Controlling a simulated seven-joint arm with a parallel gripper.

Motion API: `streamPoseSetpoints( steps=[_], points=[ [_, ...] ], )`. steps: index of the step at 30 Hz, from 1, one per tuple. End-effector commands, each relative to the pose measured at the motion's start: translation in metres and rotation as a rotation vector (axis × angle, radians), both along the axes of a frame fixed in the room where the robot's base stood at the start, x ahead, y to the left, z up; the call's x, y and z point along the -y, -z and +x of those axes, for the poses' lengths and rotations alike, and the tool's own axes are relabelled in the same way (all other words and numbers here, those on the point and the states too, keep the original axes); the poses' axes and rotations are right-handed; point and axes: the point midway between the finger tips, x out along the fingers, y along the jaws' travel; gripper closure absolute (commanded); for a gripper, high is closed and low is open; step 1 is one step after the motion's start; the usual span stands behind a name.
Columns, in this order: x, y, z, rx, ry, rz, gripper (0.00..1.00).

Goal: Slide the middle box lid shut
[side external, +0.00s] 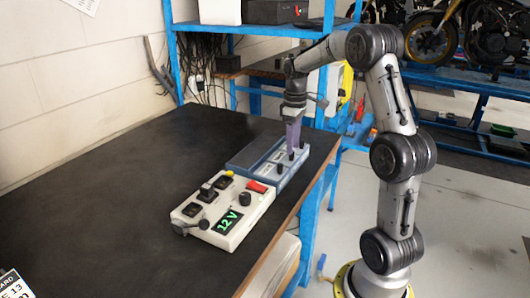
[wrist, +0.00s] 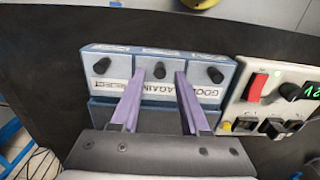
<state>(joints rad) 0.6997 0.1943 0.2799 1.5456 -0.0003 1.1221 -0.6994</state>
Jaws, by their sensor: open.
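A grey-blue box (side external: 238,163) with three side-by-side lids sits on the dark bench. In the wrist view, the middle lid (wrist: 152,91) has a black knob (wrist: 159,69) and a printed label, partly covered by my fingers. The knobs of all three lids stand roughly in one line. A darker blue strip of the box shows on the gripper side of the labels; whether it is open compartment is unclear. My gripper (wrist: 160,84) is open, its two purple fingers pointing down on either side of the middle lid, near the knob. Contact with the lid cannot be told.
A white control panel (side external: 185,212) with a red switch, knobs and a green "12 V" display stands right beside the box. The bench (side external: 110,190) is clear to the left. Its edge lies close to the box's right. A blue shelf rack (side external: 174,60) stands behind.

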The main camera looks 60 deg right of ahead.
Motion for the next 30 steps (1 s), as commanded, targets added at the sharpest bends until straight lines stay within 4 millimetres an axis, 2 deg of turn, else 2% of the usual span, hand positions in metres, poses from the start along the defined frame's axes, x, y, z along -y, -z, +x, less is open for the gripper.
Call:
streamPoseSetpoints(
  steps=[15,27,30],
  points=[
    [0.0,-0.046,0.0,0.002,0.0,-0.001,0.55],
    [0.0,-0.052,0.0,0.001,-0.001,0.0,0.55],
    [-0.008,-0.056,0.006,0.008,-0.024,-0.006,0.55]
  ],
)
